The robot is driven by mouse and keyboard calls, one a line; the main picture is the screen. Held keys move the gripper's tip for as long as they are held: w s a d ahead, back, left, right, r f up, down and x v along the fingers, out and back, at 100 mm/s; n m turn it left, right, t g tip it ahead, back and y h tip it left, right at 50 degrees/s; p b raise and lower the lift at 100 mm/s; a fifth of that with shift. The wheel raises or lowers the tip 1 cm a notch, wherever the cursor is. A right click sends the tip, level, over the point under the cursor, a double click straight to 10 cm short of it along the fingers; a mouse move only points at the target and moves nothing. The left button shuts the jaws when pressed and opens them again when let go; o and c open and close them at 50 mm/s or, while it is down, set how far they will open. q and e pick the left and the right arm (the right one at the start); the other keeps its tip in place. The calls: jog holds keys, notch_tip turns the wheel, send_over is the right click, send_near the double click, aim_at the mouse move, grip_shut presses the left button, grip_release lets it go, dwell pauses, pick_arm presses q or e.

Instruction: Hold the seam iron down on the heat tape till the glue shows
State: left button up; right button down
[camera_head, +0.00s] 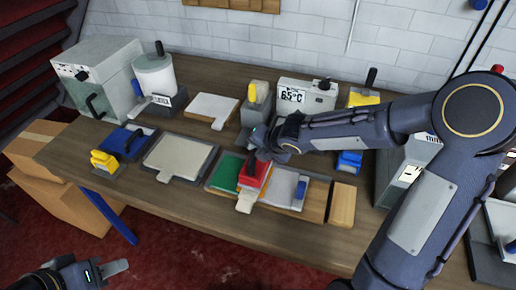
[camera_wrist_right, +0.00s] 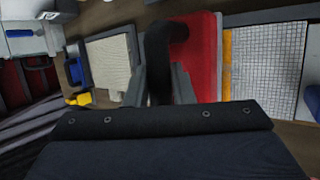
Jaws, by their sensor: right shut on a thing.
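The red seam iron (camera_head: 256,173) is at the seam between a green piece (camera_head: 226,172) and a white-grey piece (camera_head: 286,185) on a wooden board. My right gripper (camera_head: 262,152) is shut on its black handle (camera_wrist_right: 158,62), and the fingers show on both sides of the handle in the right wrist view. An orange-yellow strip (camera_wrist_right: 227,62), perhaps the heat tape, runs beside the red iron. I cannot tell whether the iron presses on it, and no glue can be made out. My left gripper (camera_head: 98,270) is low at the left, away from the table, its jaws unclear.
A box with a 65°C display (camera_head: 308,95) stands at the back. A beige pad (camera_head: 178,155), a blue tool (camera_head: 127,140) and a yellow-handled tool (camera_head: 104,162) lie to the left. A wooden block (camera_head: 342,205) is right of the board. Cardboard boxes (camera_head: 65,190) stand beside the table.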

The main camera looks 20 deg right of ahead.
jog(key=shift+w+r+p, duration=0.15)
jog(key=shift+r+p, duration=1.8)
jog(key=shift+r, duration=0.75)
jog(key=shift+a+f, duration=0.1)
